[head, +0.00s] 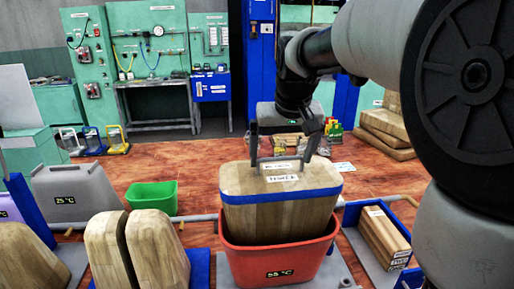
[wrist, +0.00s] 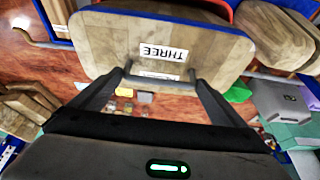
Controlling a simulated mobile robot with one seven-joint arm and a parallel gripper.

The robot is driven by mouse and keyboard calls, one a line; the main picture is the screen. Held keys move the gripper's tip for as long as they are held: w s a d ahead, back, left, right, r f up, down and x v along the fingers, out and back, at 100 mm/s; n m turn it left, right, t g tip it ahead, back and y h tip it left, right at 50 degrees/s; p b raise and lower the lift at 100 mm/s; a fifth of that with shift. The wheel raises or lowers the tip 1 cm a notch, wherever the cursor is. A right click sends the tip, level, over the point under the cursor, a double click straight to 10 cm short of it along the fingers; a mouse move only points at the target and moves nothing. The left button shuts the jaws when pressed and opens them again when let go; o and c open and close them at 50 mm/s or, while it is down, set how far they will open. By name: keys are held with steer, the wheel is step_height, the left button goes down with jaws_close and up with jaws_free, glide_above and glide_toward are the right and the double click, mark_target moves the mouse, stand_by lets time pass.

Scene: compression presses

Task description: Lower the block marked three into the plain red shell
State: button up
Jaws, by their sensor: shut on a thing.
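The wooden block marked three (head: 281,214) has a blue band around its top edge. Its lower part is inside the plain red shell (head: 232,262), whose front shows a "55 °C" display. The block's top stands above the shell's rim. In the wrist view the block (wrist: 110,42) shows a label reading THREE, and a bit of the red shell's rim shows behind it at the top edge. My gripper (head: 283,160) is over the block's top, shut on its metal handle (wrist: 158,79). The inside of the shell is hidden.
Left stand wooden blocks (head: 158,250) and a grey shell marked 25 °C (head: 80,190). A green bin (head: 152,195) sits behind them. A blue tray with wood pieces (head: 380,236) is at the right. A metal bar (head: 195,217) runs behind the red shell.

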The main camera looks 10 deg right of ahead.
steer(key=shift+w+f+b, duration=0.1)
steer(key=shift+f+b, duration=3.55)
steer(key=shift+f, duration=1.2)
steer(key=shift+f+b, duration=0.4)
steer(key=shift+f, duration=0.2)
steer(key=o, duration=1.7)
steer(key=shift+o, duration=0.2)
steer(key=p+v, duration=0.2)
steer(key=v, duration=1.4)
steer(key=shift+s, duration=0.2)
steer(key=shift+s+r+p, duration=0.3)
steer(key=shift+r, duration=0.3)
